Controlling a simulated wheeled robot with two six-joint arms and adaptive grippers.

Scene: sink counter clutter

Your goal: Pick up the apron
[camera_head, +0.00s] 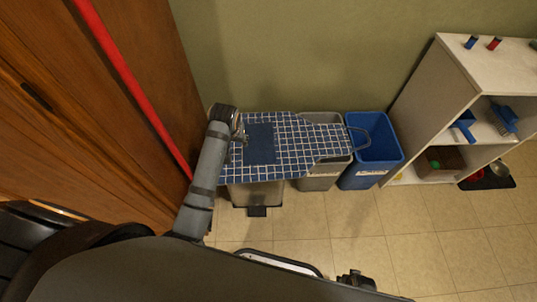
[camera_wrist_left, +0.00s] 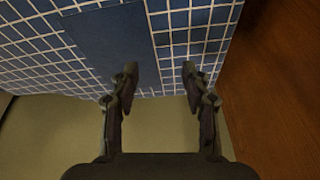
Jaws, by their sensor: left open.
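The apron (camera_head: 290,130) is blue with a white grid and a plain dark blue pocket. It lies spread out over the tops of the bins by the wall, with a blue loop at its right end. My left gripper (camera_head: 240,136) is at the apron's left end, beside the pocket. In the left wrist view the apron (camera_wrist_left: 40,52) fills the upper part. There my left gripper (camera_wrist_left: 159,75) is open, its fingertips apart at the apron's edge with nothing held between them. I cannot tell whether they touch the cloth. My right gripper is not in view.
A blue bin (camera_head: 371,160) and a grey bin (camera_head: 318,182) stand by the wall, with a pedal bin (camera_head: 268,194) to their left. A white shelf (camera_head: 425,95) stands right. A wooden cabinet (camera_head: 120,120) is close left. Tiled floor (camera_head: 410,230) is open in front.

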